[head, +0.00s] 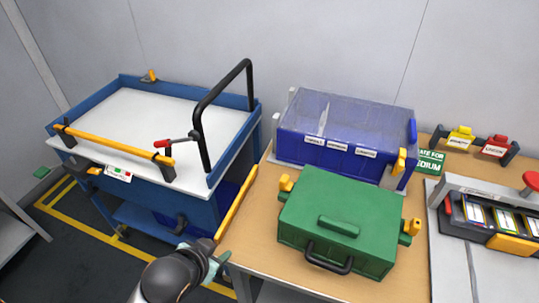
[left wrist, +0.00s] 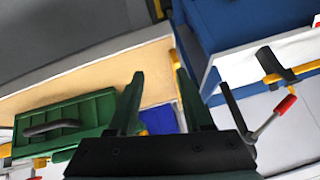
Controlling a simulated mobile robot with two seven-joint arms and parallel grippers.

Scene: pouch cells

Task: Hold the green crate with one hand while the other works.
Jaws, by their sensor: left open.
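The green crate (head: 300,216) sits closed on the wooden table (head: 249,248), with a green grip on its lid, a black handle (head: 328,257) on its front and yellow pieces at its two ends. My left gripper (head: 218,262) is off the table's left edge, left of the crate and apart from it. In the left wrist view, the left gripper (left wrist: 160,78) has its two fingers spread with nothing between them. The green crate (left wrist: 95,108) shows there at the left, beside the fingers. My right gripper is in neither view.
A blue lidded bin (head: 345,140) stands behind the crate. A blue cart (head: 193,213) with a white top and black hoop handle is at the left. A tray of pouch cells (head: 505,236) lies at the right. Floor shows between cart and table.

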